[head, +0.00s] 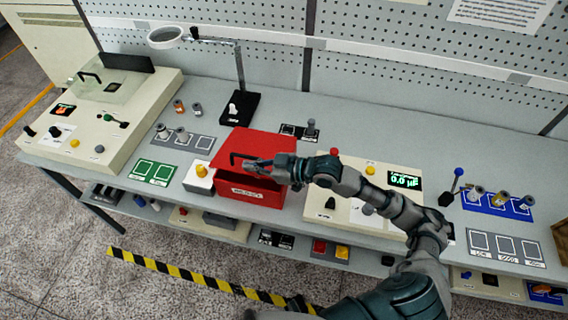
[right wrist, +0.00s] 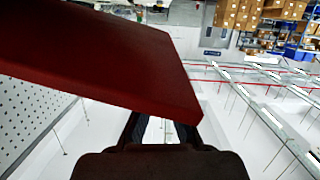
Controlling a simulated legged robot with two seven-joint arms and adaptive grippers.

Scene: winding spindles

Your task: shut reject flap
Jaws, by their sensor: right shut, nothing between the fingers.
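The red reject box (head: 249,194) stands on the bench with a white label on its front. Its red flap (head: 262,140) carries a black handle (head: 234,158) near the front. A dark red strip shows below the flap's front edge, so the flap looks raised; how far, I cannot tell. My right gripper (head: 250,166) is shut and empty at the flap's front edge, right of the handle; whether it touches, I cannot tell. In the right wrist view the flap (right wrist: 100,55) is a dark red slab above the fingers (right wrist: 157,130). My left gripper is not in view.
A white block with a yellow button (head: 201,171) stands close left of the box. A black lamp base (head: 239,108) is behind it. A cream panel with a green display (head: 404,180) lies to the right, under my right arm. Blue and grey spindle trays (head: 497,203) lie farther right.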

